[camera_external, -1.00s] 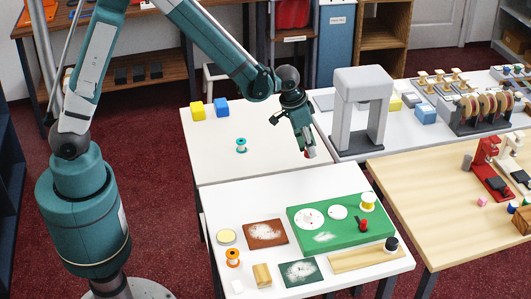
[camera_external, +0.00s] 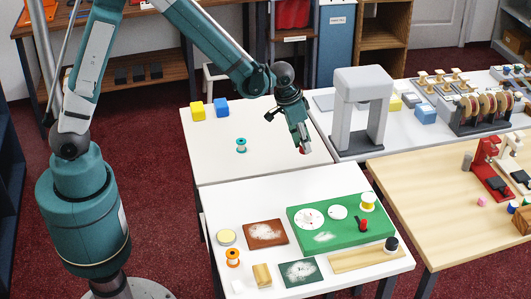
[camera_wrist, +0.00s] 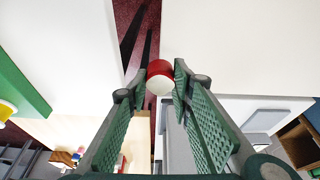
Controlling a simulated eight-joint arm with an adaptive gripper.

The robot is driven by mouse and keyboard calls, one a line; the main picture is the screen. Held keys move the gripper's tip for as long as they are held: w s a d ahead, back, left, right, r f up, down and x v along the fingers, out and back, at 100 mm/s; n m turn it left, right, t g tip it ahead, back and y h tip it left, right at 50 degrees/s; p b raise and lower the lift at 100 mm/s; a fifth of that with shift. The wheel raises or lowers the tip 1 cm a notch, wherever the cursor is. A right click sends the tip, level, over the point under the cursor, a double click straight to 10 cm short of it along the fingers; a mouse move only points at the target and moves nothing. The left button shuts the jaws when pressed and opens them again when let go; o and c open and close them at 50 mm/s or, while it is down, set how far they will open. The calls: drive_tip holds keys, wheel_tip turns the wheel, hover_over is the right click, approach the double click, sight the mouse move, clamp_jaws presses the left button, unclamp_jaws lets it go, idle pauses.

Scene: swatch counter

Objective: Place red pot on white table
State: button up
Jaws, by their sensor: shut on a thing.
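My gripper (camera_external: 302,149) is shut on the red pot (camera_external: 304,151), which is mostly hidden by the fingers in the external view. In the wrist view the red pot (camera_wrist: 159,67), red with a white rounded end, sits between the fingertips (camera_wrist: 160,80). The gripper is over the right edge area of the back white table (camera_external: 255,150); I cannot tell whether the pot touches it. A second white table (camera_external: 330,185) stands in front of it.
Yellow and blue blocks (camera_external: 221,107) and a teal spool (camera_external: 241,145) stand on the back table. A grey arch (camera_external: 345,115) stands right of my gripper. The front table holds a green board (camera_external: 340,238), spools and plates.

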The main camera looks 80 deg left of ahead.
drive_tip(key=s+a+r+n, duration=0.2)
drive_tip(key=s+a, duration=0.8)
drive_tip(key=a, duration=0.3)
drive_tip(key=r+n+y+b, duration=0.1)
drive_tip(key=n, duration=0.1)
hover_over(236, 131)
drive_tip(key=s+d, duration=0.1)
drive_tip(key=d, duration=0.5)
drive_tip(key=shift+a+r, duration=0.2)
drive_tip(key=shift+f+b, duration=0.65)
drive_tip(key=shift+f, duration=2.3)
drive_tip(key=shift+f+b, duration=0.45)
drive_tip(key=shift+f, duration=1.6)
drive_tip(key=shift+f, duration=0.15)
drive_tip(key=o, duration=0.9)
